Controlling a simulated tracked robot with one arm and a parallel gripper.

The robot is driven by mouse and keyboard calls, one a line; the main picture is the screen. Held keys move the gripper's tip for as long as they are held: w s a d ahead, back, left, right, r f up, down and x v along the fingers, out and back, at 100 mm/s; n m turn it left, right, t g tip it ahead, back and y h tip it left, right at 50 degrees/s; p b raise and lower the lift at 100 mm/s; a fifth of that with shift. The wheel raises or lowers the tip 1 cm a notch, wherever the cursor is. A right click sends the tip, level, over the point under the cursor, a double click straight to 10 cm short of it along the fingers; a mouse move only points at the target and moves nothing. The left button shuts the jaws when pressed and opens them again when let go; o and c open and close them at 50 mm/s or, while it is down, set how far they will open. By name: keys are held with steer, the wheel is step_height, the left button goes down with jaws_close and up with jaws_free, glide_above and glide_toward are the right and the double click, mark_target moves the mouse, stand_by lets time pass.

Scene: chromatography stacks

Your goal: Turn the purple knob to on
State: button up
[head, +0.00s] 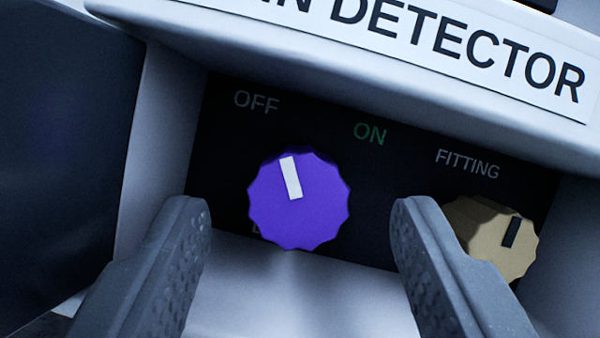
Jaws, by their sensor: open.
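The purple knob (310,215) is mounted on a black panel below a white-grey housing. It has a scalloped edge and a white pointer mark (291,178) that points up and slightly left, between the OFF label (256,102) and the green ON label (370,134). My gripper (300,218) is open. One finger is to the left of the knob and the other to its right, with a gap on both sides in the picture. Neither finger appears to touch the knob. How far the fingertips are from the panel cannot be told.
A tan knob (482,232) with a black mark sits at the right, under a FITTING label (467,164), partly hidden by my right finger. The housing's lip (420,75), with a sign ending in DETECTOR, overhangs the panel above. A dark surface (60,140) fills the left.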

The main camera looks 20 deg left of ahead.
steer(key=shift+w+a+r, duration=0.15)
steer(key=shift+w+a, duration=0.1)
steer(key=shift+w, duration=0.1)
steer(key=c, duration=1)
steer(key=shift+m+t+h+b, duration=0.35)
steer(key=shift+m+h, duration=0.25)
steer(key=shift+m, duration=0.5)
steer(key=o, duration=1)
